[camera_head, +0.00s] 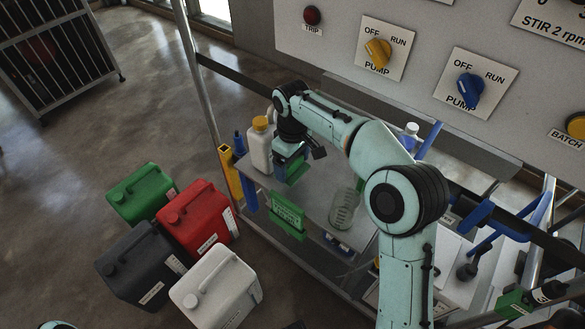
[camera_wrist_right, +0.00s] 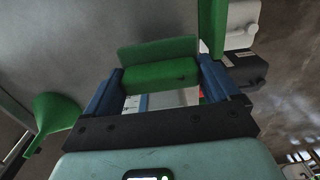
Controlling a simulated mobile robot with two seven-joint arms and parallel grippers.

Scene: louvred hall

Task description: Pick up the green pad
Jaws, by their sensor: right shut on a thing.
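The green pad (camera_head: 293,168) is at the far left part of the grey shelf in the head view, partly covered by my right wrist. In the right wrist view the green pad (camera_wrist_right: 160,73) lies across the gap between the two blue fingers. My right gripper (camera_wrist_right: 160,85) is shut on it, one finger at each end. In the head view I cannot tell whether the pad touches the shelf. My left gripper is not in view.
A white bottle with a yellow cap (camera_head: 260,145) stands close left of the pad. A clear glass jar (camera_head: 344,208) stands right of it on the shelf (camera_head: 318,190). A green labelled holder (camera_head: 287,214) hangs at the front edge. Several canisters (camera_head: 199,217) stand on the floor.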

